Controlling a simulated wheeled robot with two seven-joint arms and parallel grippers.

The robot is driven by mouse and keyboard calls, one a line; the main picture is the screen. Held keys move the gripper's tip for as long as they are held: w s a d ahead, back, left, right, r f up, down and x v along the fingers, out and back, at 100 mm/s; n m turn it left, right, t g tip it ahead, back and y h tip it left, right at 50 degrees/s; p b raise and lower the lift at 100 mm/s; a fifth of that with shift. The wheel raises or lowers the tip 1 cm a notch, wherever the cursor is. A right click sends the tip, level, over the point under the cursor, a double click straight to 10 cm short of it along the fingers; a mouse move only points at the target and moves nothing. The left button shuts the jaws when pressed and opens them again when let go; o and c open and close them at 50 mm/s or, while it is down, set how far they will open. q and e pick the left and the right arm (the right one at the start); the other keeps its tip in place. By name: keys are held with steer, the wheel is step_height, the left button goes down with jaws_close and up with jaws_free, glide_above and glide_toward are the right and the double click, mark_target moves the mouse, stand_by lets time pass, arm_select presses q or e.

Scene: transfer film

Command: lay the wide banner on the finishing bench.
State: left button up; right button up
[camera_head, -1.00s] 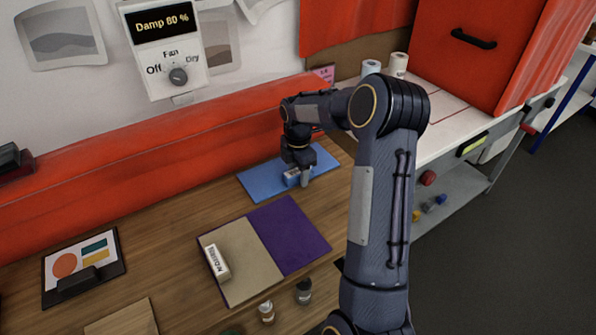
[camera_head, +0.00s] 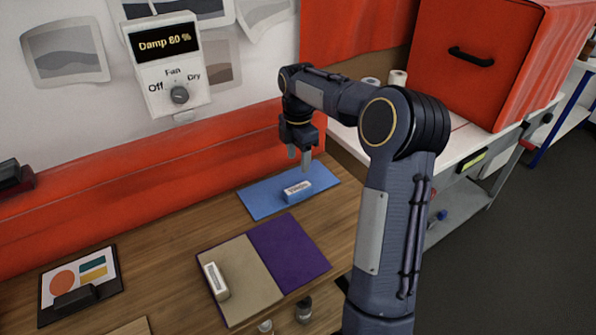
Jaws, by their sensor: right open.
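My right gripper (camera_head: 299,160) is open and empty, pointing down just above a blue sheet. A small block (camera_head: 297,187) with a white labelled top and blue sides lies on the blue sheet (camera_head: 262,201), apart from the fingers. A tan and purple panel (camera_head: 290,245) lies nearer on the wooden bench (camera_head: 170,245), with a white labelled block (camera_head: 216,280) on its tan left half. I cannot tell which piece is the wide banner, or which bench is the finishing bench. My left gripper is out of view.
A clipboard (camera_head: 98,262) with coloured shapes lies at the left. Small bottles (camera_head: 303,310) stand near the front edge. A control box (camera_head: 172,75) reading "Damp 80 %" hangs on the wall. A red cabinet (camera_head: 465,75) stands on a white-topped bench (camera_head: 470,150) at the right.

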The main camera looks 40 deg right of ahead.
steer(key=s+a+r+m+t+y, duration=0.1)
steer(key=s+a+r+m, duration=0.25)
steer(key=s+a, duration=0.2)
steer(key=s+a+r+m+t, duration=0.2)
steer(key=s+a+r+m, duration=0.15)
steer(key=s, duration=0.25)
steer(key=s+a+f+m+t+y, duration=0.1)
steer(key=s+a+f+m, duration=0.2)
steer(key=s+a+m, duration=0.2)
steer(key=s+a+f+m+t+y, duration=0.1)
steer(key=s+a+f+m, duration=0.2)
steer(key=s+a+m, duration=0.3)
steer(key=s+a, duration=0.1)
steer(key=s, duration=0.2)
steer(key=shift+s+a+m+t+y, duration=0.15)
steer(key=shift+s+m+t+y, duration=0.15)
steer(key=shift+s+y, duration=0.1)
steer(key=shift+f, duration=0.1)
